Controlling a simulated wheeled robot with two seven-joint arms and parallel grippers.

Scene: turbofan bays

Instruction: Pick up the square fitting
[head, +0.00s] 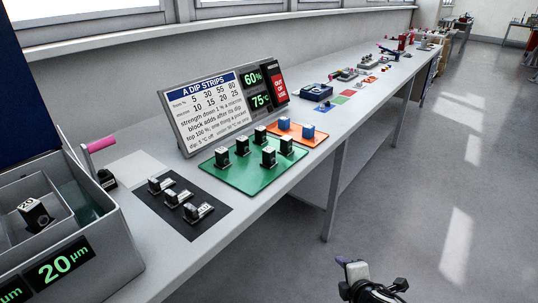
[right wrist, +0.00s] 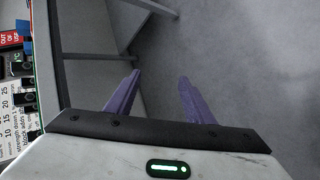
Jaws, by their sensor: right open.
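I cannot tell for sure which piece is the square fitting. Several small dark blocks with pale tops (head: 268,157) stand on a green mat (head: 240,183) on the bench. My right gripper (head: 350,267) is low at the front, over the floor and well apart from the bench pieces. In the right wrist view its purple fingers (right wrist: 160,78) are spread with nothing between them. My left gripper is not in view.
A dark mat (head: 180,226) with several pale-topped pieces lies nearer. A grey bin (head: 115,240) marked 20 µm stands at the left. A sign board (head: 205,112) stands behind the mats. The floor (head: 410,200) right of the bench is clear. A bench leg (head: 334,190) stands below the edge.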

